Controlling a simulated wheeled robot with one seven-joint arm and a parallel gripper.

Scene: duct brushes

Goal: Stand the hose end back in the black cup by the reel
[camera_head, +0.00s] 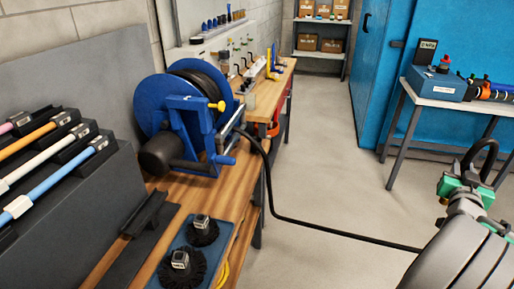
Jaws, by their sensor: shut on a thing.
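The blue hose reel (153,100) stands on the wooden bench at left, wound with black hose. The black hose (330,233) leaves the reel, drops past the bench and runs right across the floor until my arm hides it. My gripper (466,182), with green parts, is at the right edge, far from the reel. It is shut around a black piece of hose that arches above it in a loop (479,147). The hose's free end cannot be made out. I cannot pick out the black cup for certain; a dark cylinder (160,155) at the reel's front looks like part of the reel.
Two black round brushes (181,268) sit on a blue mat at the bench's front. A rack of coloured rods (60,190) is at left. A grey table (440,101) with a blue box (436,84) stands at right. The floor between is clear except for the hose.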

